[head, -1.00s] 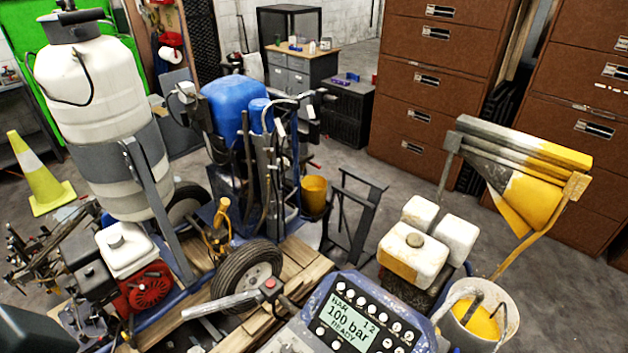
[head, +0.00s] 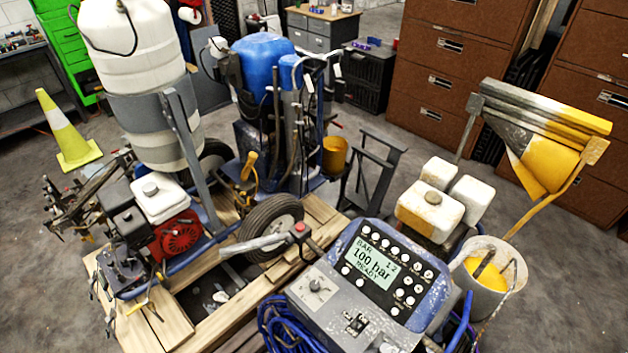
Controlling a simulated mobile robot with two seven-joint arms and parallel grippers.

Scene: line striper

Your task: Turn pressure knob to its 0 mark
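The line striper's control console (head: 330,310) stands low in the middle right of the head view. A small round knob (head: 316,286) sits on its grey face, left of and below the screen. It may be the pressure knob, but its markings and pointer are too small to read. The lit screen (head: 370,262) reads "100 bar" and "READY". A small switch-like control (head: 357,323) sits lower on the same face. Neither of my grippers is in view, and nothing touches the console's face.
A bar with a red button (head: 300,228) reaches toward the console from the left. Blue hoses (head: 285,325) hang at its lower left. A bucket with yellow paint (head: 485,280) stands at its right. A wooden pallet (head: 165,325) and the striper's wheel (head: 270,228) are at left.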

